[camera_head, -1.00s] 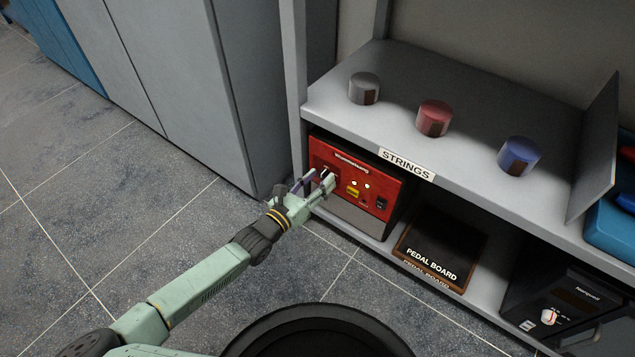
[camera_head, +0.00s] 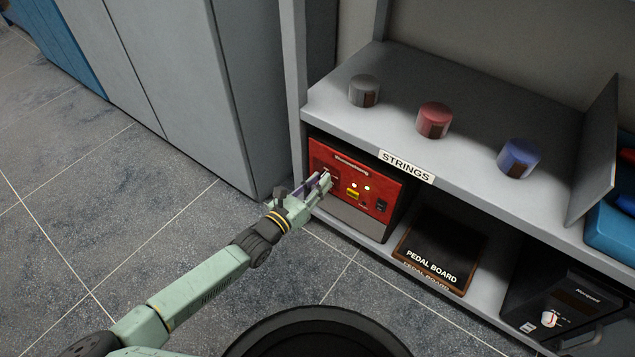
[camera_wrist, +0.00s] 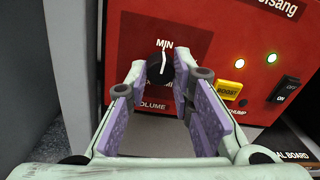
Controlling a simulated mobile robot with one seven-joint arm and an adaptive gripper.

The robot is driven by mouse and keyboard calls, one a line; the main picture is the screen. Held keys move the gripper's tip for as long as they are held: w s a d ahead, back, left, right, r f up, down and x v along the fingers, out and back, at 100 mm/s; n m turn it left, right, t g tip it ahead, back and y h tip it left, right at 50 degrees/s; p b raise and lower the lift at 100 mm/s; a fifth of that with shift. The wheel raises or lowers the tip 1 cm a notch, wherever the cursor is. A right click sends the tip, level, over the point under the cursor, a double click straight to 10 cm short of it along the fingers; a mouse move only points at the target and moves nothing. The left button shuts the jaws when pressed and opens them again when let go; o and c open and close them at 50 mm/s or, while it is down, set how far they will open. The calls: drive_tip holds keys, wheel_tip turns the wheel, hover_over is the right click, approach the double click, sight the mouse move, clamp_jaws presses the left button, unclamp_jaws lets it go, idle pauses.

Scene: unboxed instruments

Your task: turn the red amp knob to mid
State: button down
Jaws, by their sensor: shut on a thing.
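The red amp (camera_head: 345,172) stands on the lower shelf at the left and also fills much of the wrist view (camera_wrist: 240,55). Its black knob (camera_wrist: 154,74) has a white pointer that points up, near the word MIN. VOLUME is printed below the knob, and other lettering just under it is partly hidden by my fingers. My gripper (camera_head: 322,184) reaches the amp's front from the left. In the wrist view my gripper (camera_wrist: 163,78) has its fingertips on either side of the knob, shut on it. In the head view my gripper hides the knob.
A yellow BOOST button (camera_wrist: 230,90) and a black switch (camera_wrist: 285,88) are right of the knob. A pedal board (camera_head: 440,252) and a dark device (camera_head: 565,305) are further right. The shelf (camera_head: 455,75) above holds grey, red and blue cylinders. A cabinet side stands left.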

drive_tip(key=shift+m+p, duration=0.3)
drive_tip(key=shift+m, duration=0.1)
drive_tip(key=m+p, duration=0.4)
drive_tip(key=m, duration=0.9)
drive_tip(key=m+y+p, duration=0.1)
drive_tip(key=m+p, duration=0.4)
drive_tip(key=m, duration=0.8)
drive_tip(key=shift+d+t, duration=0.1)
drive_tip(key=shift+t, duration=0.2)
idle(0.4)
drive_tip(key=c, duration=1.4)
unclamp_jaws()
